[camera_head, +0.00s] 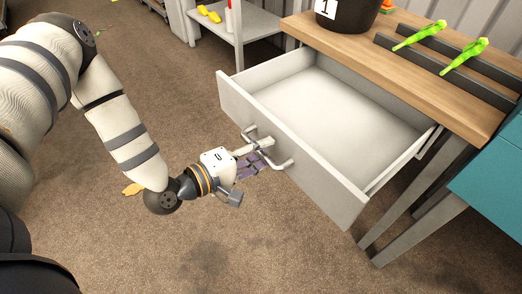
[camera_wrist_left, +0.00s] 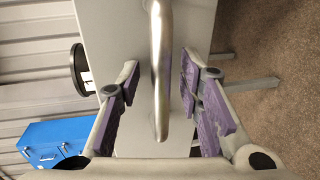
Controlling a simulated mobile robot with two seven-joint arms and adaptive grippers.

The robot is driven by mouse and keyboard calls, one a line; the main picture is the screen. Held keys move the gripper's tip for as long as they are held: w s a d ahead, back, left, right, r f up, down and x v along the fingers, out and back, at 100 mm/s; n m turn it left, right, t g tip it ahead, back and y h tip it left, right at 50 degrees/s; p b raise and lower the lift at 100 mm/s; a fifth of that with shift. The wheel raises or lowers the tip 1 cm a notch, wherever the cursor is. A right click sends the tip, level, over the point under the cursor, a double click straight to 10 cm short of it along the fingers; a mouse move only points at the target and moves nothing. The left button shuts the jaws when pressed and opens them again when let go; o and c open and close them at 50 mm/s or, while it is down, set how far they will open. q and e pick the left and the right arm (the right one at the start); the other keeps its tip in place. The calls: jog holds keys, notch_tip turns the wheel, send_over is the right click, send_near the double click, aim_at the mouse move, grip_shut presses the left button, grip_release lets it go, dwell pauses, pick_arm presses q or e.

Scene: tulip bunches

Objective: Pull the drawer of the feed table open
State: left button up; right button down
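The feed table (camera_head: 370,55) has a wooden top and stands at the upper right of the head view. Its drawer (camera_head: 322,182) is pulled well out, and its pale inside is empty. The bar handle (camera_head: 285,164) is on the drawer front; it also fills the middle of the left wrist view (camera_wrist_left: 160,60). My left gripper (camera_head: 258,154) is at the handle. In the left wrist view its purple-padded fingers stand on either side of the bar, with gaps on both sides, so it is open. My right gripper is out of view.
A black pot (camera_head: 346,14) marked 1 and green tulip bunches (camera_head: 420,35) on dark rails (camera_head: 450,72) are on the tabletop. A teal cabinet (camera_head: 495,180) stands at the right. A grey shelf (camera_head: 250,22) stands behind. Carpet before the drawer is mostly clear.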

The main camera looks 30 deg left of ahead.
pick_arm(q)
jog(key=shift+s, duration=0.1)
jog(key=v, duration=1.2)
